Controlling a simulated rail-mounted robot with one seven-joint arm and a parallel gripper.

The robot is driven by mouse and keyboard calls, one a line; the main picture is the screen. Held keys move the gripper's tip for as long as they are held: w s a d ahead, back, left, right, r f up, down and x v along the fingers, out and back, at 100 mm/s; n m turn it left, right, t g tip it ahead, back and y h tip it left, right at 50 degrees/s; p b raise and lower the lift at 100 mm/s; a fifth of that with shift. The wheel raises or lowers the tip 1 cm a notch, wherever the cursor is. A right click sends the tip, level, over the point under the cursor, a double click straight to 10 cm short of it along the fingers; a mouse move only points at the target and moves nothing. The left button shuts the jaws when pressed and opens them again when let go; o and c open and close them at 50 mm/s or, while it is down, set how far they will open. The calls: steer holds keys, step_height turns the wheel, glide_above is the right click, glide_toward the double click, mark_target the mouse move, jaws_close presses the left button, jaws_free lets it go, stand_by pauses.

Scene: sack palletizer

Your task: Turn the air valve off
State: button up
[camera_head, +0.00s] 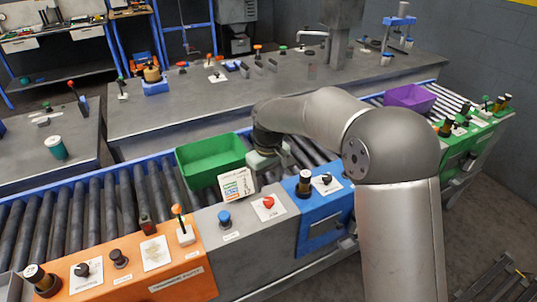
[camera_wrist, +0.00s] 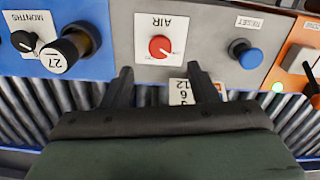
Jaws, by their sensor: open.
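The air valve is a red knob (camera_head: 268,202) on a white plate on the grey panel section in the head view. In the wrist view the red knob (camera_wrist: 160,47) sits under an upside-down "AIR" label, with a pale pointer line on it. My gripper (camera_wrist: 158,72) is open, its two dark fingers apart below the knob in the wrist view, nothing between them at the knob. A printed white card (camera_wrist: 182,92) shows behind the right finger. In the head view the arm hides most of my gripper (camera_head: 262,160).
A blue button (camera_wrist: 250,58) labelled reset is beside the knob, and a black dial numbered 27 (camera_wrist: 62,55) is on the blue panel. A green bin (camera_head: 212,160) stands on the rollers behind the panel. An orange panel (camera_head: 150,262) with levers lies left.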

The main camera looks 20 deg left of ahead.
step_height(320, 180, up, 10)
steer(key=shift+r, duration=0.2)
stand_by(0.3)
steer(key=s+d+m, duration=0.3)
steer(key=s+d, duration=0.3)
steer(key=d, duration=0.5)
steer(key=s+d+m, duration=0.3)
steer(key=s+d, duration=0.3)
steer(key=d, duration=0.5)
steer(key=s+d+f+m, duration=0.4)
steer(key=s+d, duration=0.4)
steer(key=s, duration=0.5)
steer(key=shift+s+d+f+p, duration=0.3)
steer(key=shift+f+p, duration=0.15)
steer(key=shift+f, duration=0.45)
